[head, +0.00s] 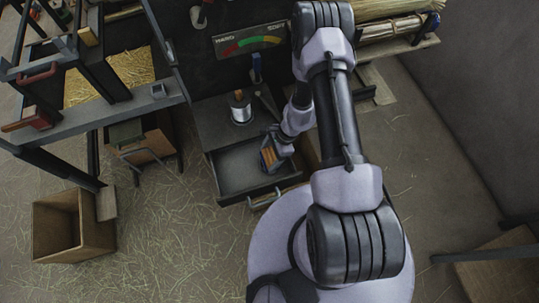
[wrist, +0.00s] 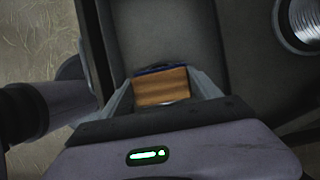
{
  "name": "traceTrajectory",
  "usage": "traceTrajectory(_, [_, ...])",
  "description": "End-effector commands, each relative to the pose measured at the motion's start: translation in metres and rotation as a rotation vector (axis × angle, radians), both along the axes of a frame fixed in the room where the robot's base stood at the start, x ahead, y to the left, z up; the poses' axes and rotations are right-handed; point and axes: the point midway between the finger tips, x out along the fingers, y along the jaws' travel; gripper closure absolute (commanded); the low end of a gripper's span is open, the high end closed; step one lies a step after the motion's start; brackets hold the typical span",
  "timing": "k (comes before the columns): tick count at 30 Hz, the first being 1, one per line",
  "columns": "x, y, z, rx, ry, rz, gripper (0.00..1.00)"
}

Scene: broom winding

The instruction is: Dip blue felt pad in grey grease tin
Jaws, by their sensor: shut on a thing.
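My gripper (head: 272,155) is shut on a wooden block with a thin blue edge, which I take to be the felt pad (wrist: 162,87). In the wrist view the block lies between the two fingers (wrist: 162,92), and the blue shows along its far side. In the head view the orange-brown block (head: 267,158) is over the right part of an open grey drawer (head: 236,178). I cannot tell whether the pad touches anything below. I cannot make out the grease tin; it may be hidden under the block or my gripper.
A wire spool (head: 240,108) stands on the cabinet top behind the drawer and shows in the wrist view (wrist: 305,22). A coloured gauge (head: 250,40) is on the dark panel behind. A wooden crate (head: 72,225) stands on the straw-strewn floor at left.

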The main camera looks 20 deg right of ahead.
Motion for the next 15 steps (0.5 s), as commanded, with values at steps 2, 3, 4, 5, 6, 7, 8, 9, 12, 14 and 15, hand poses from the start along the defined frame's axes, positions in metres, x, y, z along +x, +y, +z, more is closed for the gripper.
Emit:
traceTrajectory(2, [0.0001, 0.0, 0.0, 0.0, 0.0, 0.0, 0.6])
traceTrajectory(3, [0.0001, 0.0, -0.0001, 0.0, 0.0, 0.0, 0.6])
traceTrajectory(4, [0.0001, 0.0, -0.0002, 0.0, 0.0, 0.0, 0.6])
traceTrajectory(5, [0.0001, 0.0, -0.0004, 0.0, 0.0, 0.0, 0.6])
traceTrajectory(6, [0.0001, 0.0, -0.0009, 0.0, 0.0, 0.0, 0.6])
traceTrajectory(7, [0.0001, 0.0, -0.0012, 0.0, 0.0, 0.0, 0.6])
traceTrajectory(8, [0.0001, 0.0, -0.0016, 0.0, 0.0, 0.0, 0.6])
traceTrajectory(9, [0.0001, 0.0, -0.0022, 0.0, 0.0, 0.0, 0.6])
traceTrajectory(12, [0.0001, 0.0, -0.0035, 0.0, 0.0, 0.0, 0.6])
traceTrajectory(14, [0.0001, 0.0, -0.0041, 0.0, 0.0, 0.0, 0.6])
traceTrajectory(15, [0.0001, 0.0, -0.0045, 0.0, 0.0, 0.0, 0.6])
